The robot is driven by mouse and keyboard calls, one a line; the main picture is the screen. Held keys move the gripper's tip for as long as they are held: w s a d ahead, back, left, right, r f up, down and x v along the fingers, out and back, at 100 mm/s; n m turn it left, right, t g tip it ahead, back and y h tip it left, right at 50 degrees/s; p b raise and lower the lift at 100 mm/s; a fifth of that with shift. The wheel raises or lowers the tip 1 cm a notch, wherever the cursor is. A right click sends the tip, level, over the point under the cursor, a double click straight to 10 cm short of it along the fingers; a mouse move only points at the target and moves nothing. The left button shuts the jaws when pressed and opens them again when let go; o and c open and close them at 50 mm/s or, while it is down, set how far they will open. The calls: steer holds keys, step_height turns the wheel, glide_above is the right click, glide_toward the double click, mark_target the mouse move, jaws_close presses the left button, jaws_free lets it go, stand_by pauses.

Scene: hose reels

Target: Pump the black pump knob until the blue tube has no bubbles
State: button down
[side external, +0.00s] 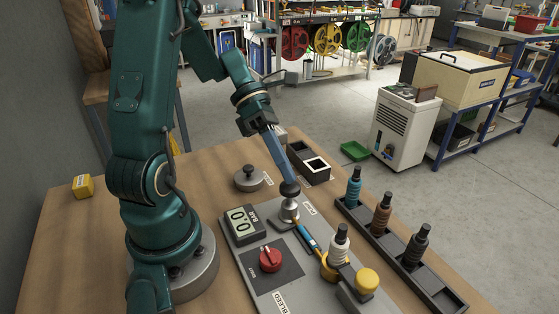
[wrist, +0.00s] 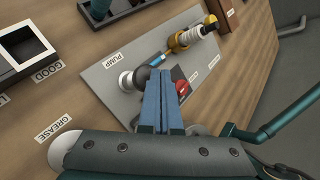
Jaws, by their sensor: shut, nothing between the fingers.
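The black pump knob (side external: 290,189) stands on a pale round base beside the PUMP label on the grey panel (side external: 262,285). My gripper (side external: 286,181) points down with its long blue fingers together and empty. The tips are right at the top of the knob; whether they touch it I cannot tell. In the wrist view the fingertips (wrist: 160,73) partly cover the knob (wrist: 142,75). The blue tube (side external: 308,239) runs from the pump base toward a brass-coloured fitting with a white ribbed bottle; it also shows in the wrist view (wrist: 157,60). Bubbles in it are too small to make out.
A dark rack (side external: 427,283) with several bottles stands to the right. A round grey weight-like piece (side external: 249,179) and a black-and-white box (side external: 316,168) lie behind.

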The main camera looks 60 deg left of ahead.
steer(key=shift+f, duration=1.3)
stand_by(0.9)
steer(key=shift+r, duration=1.75)
steer(key=shift+r, duration=2.5)
